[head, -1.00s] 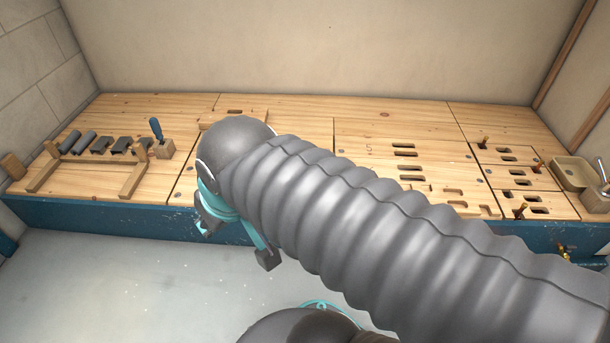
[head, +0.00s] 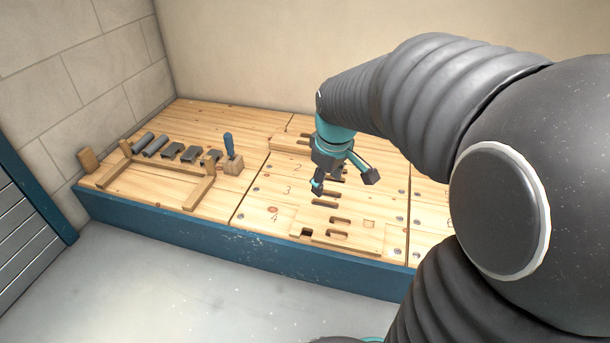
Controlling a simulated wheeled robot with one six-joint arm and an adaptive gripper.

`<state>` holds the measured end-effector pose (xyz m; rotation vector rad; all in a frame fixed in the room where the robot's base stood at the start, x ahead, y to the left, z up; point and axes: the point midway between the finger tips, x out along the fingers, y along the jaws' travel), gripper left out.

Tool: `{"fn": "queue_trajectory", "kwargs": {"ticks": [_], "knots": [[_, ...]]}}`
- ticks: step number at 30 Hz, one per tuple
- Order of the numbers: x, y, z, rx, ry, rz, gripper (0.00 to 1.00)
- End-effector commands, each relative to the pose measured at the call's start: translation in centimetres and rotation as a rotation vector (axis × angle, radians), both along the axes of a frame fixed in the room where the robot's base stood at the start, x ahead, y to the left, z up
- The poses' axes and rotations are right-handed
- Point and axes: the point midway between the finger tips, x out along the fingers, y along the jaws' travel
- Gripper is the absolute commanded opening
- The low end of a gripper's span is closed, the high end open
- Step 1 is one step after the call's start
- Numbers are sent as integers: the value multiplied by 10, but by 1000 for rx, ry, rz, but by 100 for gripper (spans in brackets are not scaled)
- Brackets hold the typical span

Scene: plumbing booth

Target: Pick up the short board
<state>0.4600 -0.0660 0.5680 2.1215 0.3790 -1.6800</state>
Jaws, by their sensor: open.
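My gripper (head: 344,182) hangs above the bench in the head view, its two fingers spread and nothing between them. Behind it a raised board (head: 288,143) lies flat at the back of the numbered panel; its right part is hidden by my gripper. Another board (head: 345,238) with slots lies flat near the front edge, below and apart from the fingers. I cannot tell for sure which is the short board.
A wooden rack (head: 197,193) and several dark grey pieces (head: 172,151) lie at the left. A blue-handled tool (head: 229,145) stands in a wooden block (head: 230,165). Slots and numbers mark the panel. The blue bench edge (head: 240,247) runs along the front; the floor there is clear.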

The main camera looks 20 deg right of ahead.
Motion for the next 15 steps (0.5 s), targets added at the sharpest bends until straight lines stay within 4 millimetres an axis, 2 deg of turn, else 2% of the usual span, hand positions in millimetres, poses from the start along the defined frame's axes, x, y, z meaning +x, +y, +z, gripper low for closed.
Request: {"fn": "queue_trajectory", "kwargs": {"ticks": [1, 6, 12, 15], "knots": [[14, -8, -16, -6, 30, 33, 52], [54, -34, -63, -26, 103, 171, 52], [89, -67, -128, -31, 181, 327, 52], [100, -79, -157, -28, 209, 392, 52]]}}
